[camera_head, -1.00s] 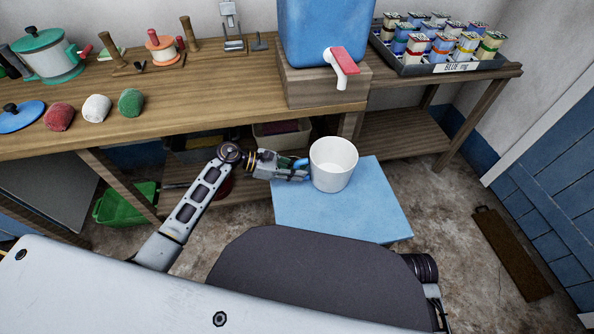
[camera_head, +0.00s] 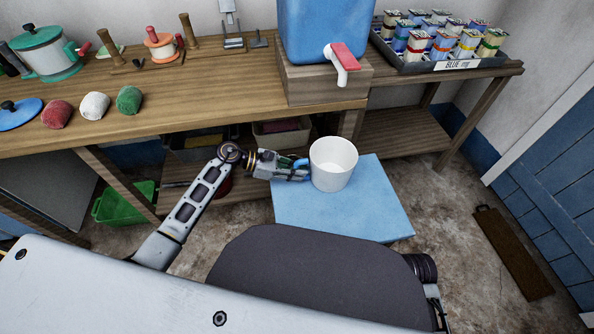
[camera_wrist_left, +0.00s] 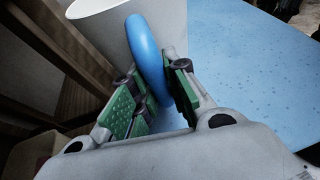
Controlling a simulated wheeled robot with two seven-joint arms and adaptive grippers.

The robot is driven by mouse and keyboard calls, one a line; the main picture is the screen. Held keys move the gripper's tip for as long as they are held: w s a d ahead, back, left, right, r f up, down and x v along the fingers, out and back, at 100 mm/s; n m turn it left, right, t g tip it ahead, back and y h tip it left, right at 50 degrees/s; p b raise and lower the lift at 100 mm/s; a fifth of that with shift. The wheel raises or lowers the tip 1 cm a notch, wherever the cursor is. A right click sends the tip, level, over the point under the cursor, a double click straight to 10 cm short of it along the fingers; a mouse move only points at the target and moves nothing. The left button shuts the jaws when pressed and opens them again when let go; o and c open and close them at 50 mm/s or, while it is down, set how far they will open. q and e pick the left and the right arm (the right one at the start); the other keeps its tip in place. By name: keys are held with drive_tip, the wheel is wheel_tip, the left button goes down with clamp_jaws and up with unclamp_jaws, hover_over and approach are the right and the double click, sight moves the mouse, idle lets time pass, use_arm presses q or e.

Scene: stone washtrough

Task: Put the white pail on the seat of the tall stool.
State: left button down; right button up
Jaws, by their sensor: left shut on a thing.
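The white pail (camera_head: 333,167) is upright over the back part of a flat blue seat (camera_head: 375,215), which looks like the top of the tall stool. I cannot tell whether its base touches the seat. My left gripper (camera_head: 303,170) comes in from the left and is shut on the pail's blue handle. In the left wrist view the blue handle (camera_wrist_left: 148,58) passes between the green-padded fingers of my left gripper (camera_wrist_left: 157,97), beside the pail's white wall (camera_wrist_left: 100,32). The blue seat (camera_wrist_left: 240,70) fills the right of that view. The stool's legs are hidden. My right gripper is out of view.
A wooden workbench (camera_head: 200,107) runs behind, with a blue tank (camera_head: 320,25) and its red-handled tap near the pail. A tray of tins (camera_head: 440,68) stands at the back right. A brown board (camera_head: 512,250) lies on the floor at right. The front of the seat is clear.

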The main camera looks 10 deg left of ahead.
use_arm(q)
drive_tip(key=c, duration=1.3)
unclamp_jaws()
drive_tip(key=shift+a, duration=0.15)
drive_tip(key=shift+v, duration=5.85)
drive_tip(key=shift+s, duration=0.1)
